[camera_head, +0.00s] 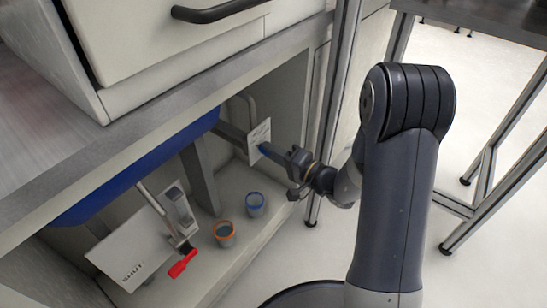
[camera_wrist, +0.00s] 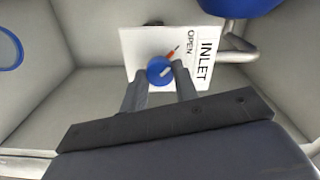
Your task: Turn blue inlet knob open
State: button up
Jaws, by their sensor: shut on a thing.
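The blue inlet knob (camera_wrist: 158,70) sits in front of a white placard (camera_wrist: 143,45) that reads INLET and OPEN. A red mark shows on the placard just above right of the knob, near the word OPEN. A pale line on the knob's face points up and right, roughly toward that mark. My gripper (camera_wrist: 161,76) is shut on the knob, one finger on each side. In the head view the knob (camera_head: 264,148) shows as a bit of blue at the jaw tips, against the placard (camera_head: 259,134) inside the cabinet.
A red-handled valve (camera_head: 183,263) and a second white placard (camera_head: 125,250) are lower left. An orange-rimmed cup (camera_head: 225,236) and a blue-rimmed cup (camera_head: 255,206) stand on the cabinet floor. A blue basin (camera_head: 130,175) hangs above. A metal post (camera_head: 335,90) stands close beside my arm.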

dwell(0.4)
jog(key=o, duration=1)
jog(key=p+v, duration=0.2)
jog(key=v, duration=0.8)
jog(key=shift+s+d, duration=0.25)
jog(key=shift+d, duration=0.05)
jog(key=shift+a, duration=0.1)
jog(key=b+x, duration=0.2)
jog(key=x, duration=0.8)
jog(key=shift+w+a, duration=0.2)
jog(key=shift+w, duration=0.1)
